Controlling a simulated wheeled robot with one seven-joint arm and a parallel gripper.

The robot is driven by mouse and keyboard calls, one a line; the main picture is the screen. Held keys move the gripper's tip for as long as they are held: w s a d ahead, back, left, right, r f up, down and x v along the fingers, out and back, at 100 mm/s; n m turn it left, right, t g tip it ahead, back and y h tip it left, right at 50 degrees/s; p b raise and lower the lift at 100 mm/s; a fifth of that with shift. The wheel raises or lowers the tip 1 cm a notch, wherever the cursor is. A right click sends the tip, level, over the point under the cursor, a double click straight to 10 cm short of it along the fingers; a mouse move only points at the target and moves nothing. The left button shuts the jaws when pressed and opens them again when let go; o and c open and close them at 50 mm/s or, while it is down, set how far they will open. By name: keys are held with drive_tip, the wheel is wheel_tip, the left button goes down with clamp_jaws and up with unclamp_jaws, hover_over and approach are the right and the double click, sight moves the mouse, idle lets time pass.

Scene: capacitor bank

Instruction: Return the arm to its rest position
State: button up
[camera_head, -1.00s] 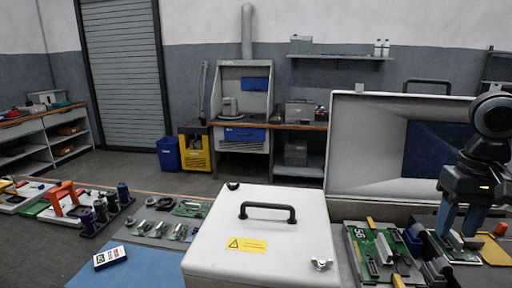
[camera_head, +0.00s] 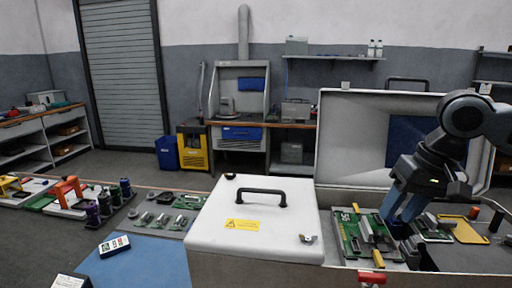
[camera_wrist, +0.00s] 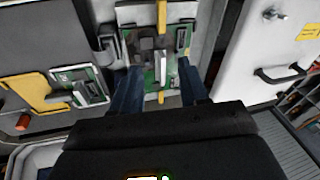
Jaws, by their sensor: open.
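My gripper (camera_head: 402,207) is at the right of the head view, pointing down in front of the raised lid of the open case. Its two blue fingers are apart, with nothing seen held between them. It hangs over or beside a green circuit board (camera_head: 350,234) with grey parts. In the wrist view my gripper (camera_wrist: 157,88) shows its fingers spread on either side of the green board (camera_wrist: 150,80) with a grey upright part. The gap between the fingertips and the board is hard to judge.
A closed white box (camera_head: 215,236) with a black handle stands left of the gripper. The raised case lid (camera_head: 350,150) stands behind it. A yellow plate (camera_head: 470,230) lies to the right. A blue mat (camera_head: 150,265) and small parts lie on the left.

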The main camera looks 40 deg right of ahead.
drive_tip(key=w+a+r+n+t+y, duration=0.1)
drive_tip(key=w+a+r+t+y, duration=0.1)
drive_tip(key=w+a+r+t, duration=0.5)
drive_tip(key=w+a+r+t+y, duration=0.2)
drive_tip(key=w+a+t, duration=0.1)
drive_tip(key=w+a, duration=0.6)
drive_tip(key=w+a+r+n+t+y, duration=0.1)
drive_tip(key=w+a+r+t+y, duration=0.1)
drive_tip(key=w+a+r+t, duration=0.6)
drive_tip(key=s+a+f+m+g+h, duration=0.2)
drive_tip(key=s+a+f+h, duration=0.2)
drive_tip(key=s+f, duration=0.55)
drive_tip(key=s+a+f+m+g+h, duration=0.1)
drive_tip(key=s+a+f+m+h, duration=0.45)
drive_tip(key=f, duration=0.75)
drive_tip(key=s+d+f+n+g+y, duration=0.1)
drive_tip(key=s+f+n, duration=0.2)
drive_tip(key=s, duration=0.9)
drive_tip(key=s+d+f+n+g+y, duration=0.2)
drive_tip(key=s+f+n, duration=0.1)
drive_tip(key=s+n, duration=0.7)
drive_tip(key=s, duration=0.3)
